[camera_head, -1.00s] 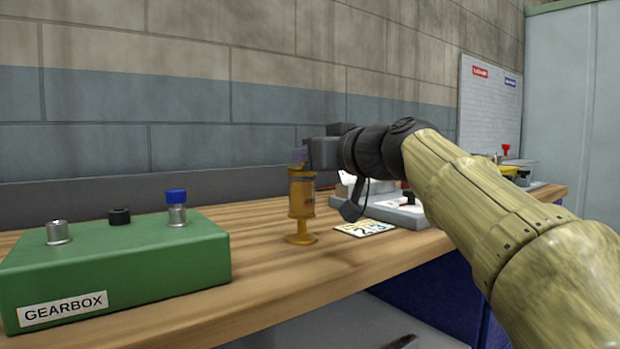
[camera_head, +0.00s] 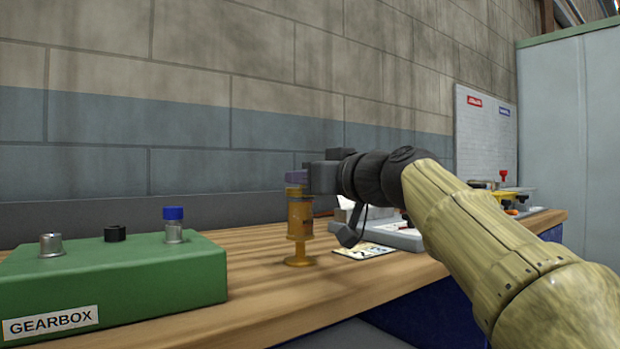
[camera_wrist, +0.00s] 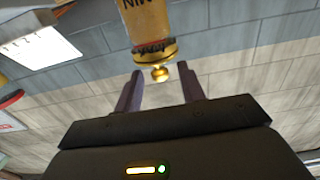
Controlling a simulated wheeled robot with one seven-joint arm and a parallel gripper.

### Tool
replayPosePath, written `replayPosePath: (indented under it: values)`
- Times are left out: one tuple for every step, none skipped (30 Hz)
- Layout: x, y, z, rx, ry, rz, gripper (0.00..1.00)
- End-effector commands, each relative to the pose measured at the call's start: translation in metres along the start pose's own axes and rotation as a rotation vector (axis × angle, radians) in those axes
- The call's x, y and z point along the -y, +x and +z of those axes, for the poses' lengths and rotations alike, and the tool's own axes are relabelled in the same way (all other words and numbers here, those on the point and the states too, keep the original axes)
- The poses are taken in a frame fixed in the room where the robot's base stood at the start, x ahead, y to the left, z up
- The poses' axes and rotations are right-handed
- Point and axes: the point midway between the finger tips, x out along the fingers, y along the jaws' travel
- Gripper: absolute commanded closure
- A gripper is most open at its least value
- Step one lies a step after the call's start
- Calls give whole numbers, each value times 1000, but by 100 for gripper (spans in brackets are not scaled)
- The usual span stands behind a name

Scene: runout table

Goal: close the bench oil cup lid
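The bench oil cup (camera_head: 300,218) is an amber cup on a stem and round foot, standing upright on the wooden bench. My gripper (camera_head: 297,178) is at its top, reaching in from the right, with its purple fingers level with the cup's upper end. In the wrist view the cup (camera_wrist: 150,22) enters from the top edge, with a gold rounded knob (camera_wrist: 160,74) at its end. My gripper (camera_wrist: 160,85) is open there, with one finger on each side of the knob and gaps between. The fingers hide the lid in the head view, so I cannot tell its angle.
A green gearbox box (camera_head: 120,275) with several fittings stands at the left of the bench (camera_head: 250,290). A numbered card (camera_head: 362,250) and a grey tray (camera_head: 400,240) lie right of the cup. The brick wall (camera_head: 190,110) is behind.

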Motion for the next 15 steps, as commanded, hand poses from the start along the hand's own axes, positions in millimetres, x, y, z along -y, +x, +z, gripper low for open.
replayPosePath:
  values:
    - [0, 0, 0, 0, 0, 0, 60]
    - [0, 0, 0, 0, 0, 0, 60]
    - [0, 0, 0, -1, 0, 0, 60]
    - [0, 0, 0, -1, 0, 0, 60]
    - [0, 0, 0, -1, 0, 0, 60]
    - [0, 0, 0, -1, 0, 0, 60]
    - [0, -1, 0, -1, 0, 1, 60]
    - [0, -2, 0, -2, -1, 1, 60]
    - [0, -4, 0, -2, -1, 2, 60]
    - [-1, -6, 1, -3, -1, 3, 60]
    - [-1, -9, 1, -3, -1, 3, 60]
    - [-1, -14, 2, -3, -2, 2, 60]
    - [0, -18, 2, -4, -3, 3, 60]
    - [0, -22, 2, -4, -3, 3, 60]
    - [0, -29, 3, -4, -3, 3, 60]
